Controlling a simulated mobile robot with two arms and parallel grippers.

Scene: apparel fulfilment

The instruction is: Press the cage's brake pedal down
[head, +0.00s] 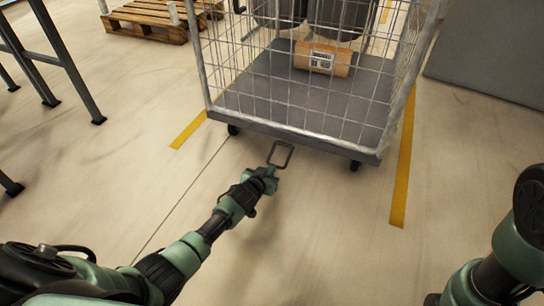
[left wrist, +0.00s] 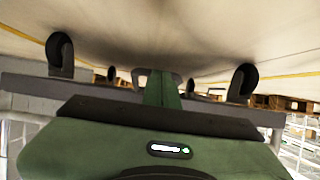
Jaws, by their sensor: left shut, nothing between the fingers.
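The wire roll cage (head: 300,124) stands ahead on the floor, with a grey deck on dark casters. Its brake pedal (head: 281,154) is a dark rectangular loop sticking out low from the near edge, between the front casters. My left gripper (head: 268,175) is shut and empty, low over the floor, at the near end of the pedal. I cannot tell whether they touch. In the left wrist view, which is upside down, the closed fingers (left wrist: 161,88) overlap the pedal loop (left wrist: 177,77) and hide part of it. My right gripper is not in view; only my right arm shows.
Yellow floor lines (head: 402,170) run beside the cage. A wooden pallet (head: 150,18) and a metal frame (head: 75,70) stand at left. Floor before the cage is clear.

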